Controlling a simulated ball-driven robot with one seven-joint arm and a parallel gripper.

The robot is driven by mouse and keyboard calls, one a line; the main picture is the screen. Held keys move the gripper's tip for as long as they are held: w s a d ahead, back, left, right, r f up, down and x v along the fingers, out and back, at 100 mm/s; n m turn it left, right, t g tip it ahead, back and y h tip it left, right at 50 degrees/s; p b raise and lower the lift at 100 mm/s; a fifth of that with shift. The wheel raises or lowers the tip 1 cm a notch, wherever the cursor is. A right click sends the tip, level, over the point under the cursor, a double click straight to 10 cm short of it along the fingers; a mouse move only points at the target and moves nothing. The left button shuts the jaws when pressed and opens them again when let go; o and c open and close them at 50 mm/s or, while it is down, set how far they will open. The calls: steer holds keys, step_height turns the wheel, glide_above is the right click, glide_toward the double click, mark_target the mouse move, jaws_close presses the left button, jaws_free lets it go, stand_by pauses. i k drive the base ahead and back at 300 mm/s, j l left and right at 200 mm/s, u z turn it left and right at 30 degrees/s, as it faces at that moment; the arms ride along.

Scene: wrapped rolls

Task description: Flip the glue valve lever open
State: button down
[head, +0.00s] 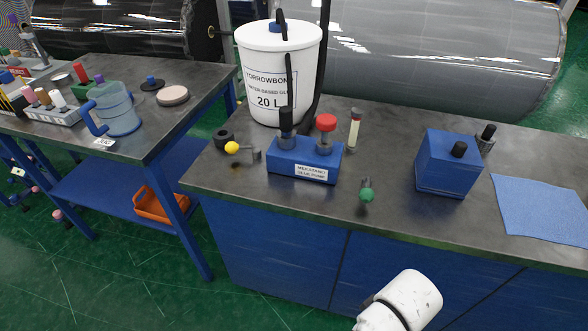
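A white bucket (272,85) labelled as water-based glue, 20 L, stands at the back of the dark worktop. In front of it is a blue glue pump block (305,160) with a red knob (326,122) and a black post on top. A yellow ball end (232,147) sticks out to the left of a small grey fitting (256,155) at the pump's left side; it looks like the valve lever. Its exact angle is hard to tell. A white rounded part of my arm shows at the bottom, below the worktop's front edge. My gripper's fingers are not in view.
A green knob (366,194) and an upright tube (355,128) stand near the pump. A blue box (447,163) and blue cloth (541,207) lie to the right. A side table (190,84) holds a blue jug (116,108).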

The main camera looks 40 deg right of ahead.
mark_target(366, 195)
steer(key=i+j+z, duration=0.1)
steer(key=i+j, duration=0.85)
steer(key=j, duration=0.15)
